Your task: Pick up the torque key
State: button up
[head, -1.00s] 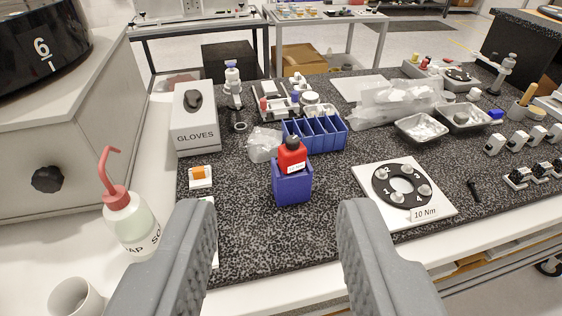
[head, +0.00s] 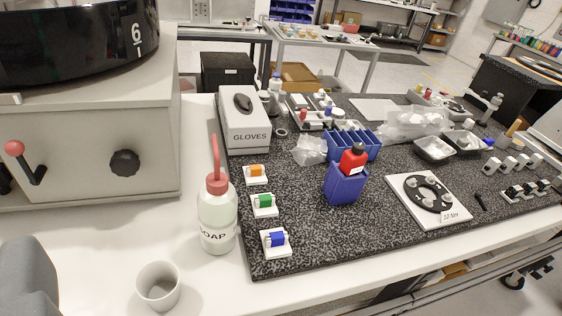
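A red tool with a black cap and a small white label, which looks like the torque key (head: 353,159), stands upright in a blue holder (head: 346,187) on the speckled dark mat. The holder hides its lower part. Of my gripper (head: 28,282) only one grey finger shows, at the lower left corner. The other finger is out of the picture. The finger is spread far to the side, well away from the red tool, and touches nothing that I can see.
A soap bottle (head: 217,215) and a grey cup (head: 158,287) stand at the front left. Small blocks with coloured tops line the mat's left edge. A blue divided rack (head: 352,142) is behind the holder. A white plate marked 10 Nm (head: 405,205) lies to its right.

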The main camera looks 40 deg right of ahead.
aim_at(350, 163)
jog(key=u, duration=0.05)
jog(key=i, duration=0.1)
jog(key=u, duration=1.95)
jog(key=k, duration=1.85)
jog(key=z, duration=1.95)
jog(key=i, duration=1)
jog(key=z, duration=0.05)
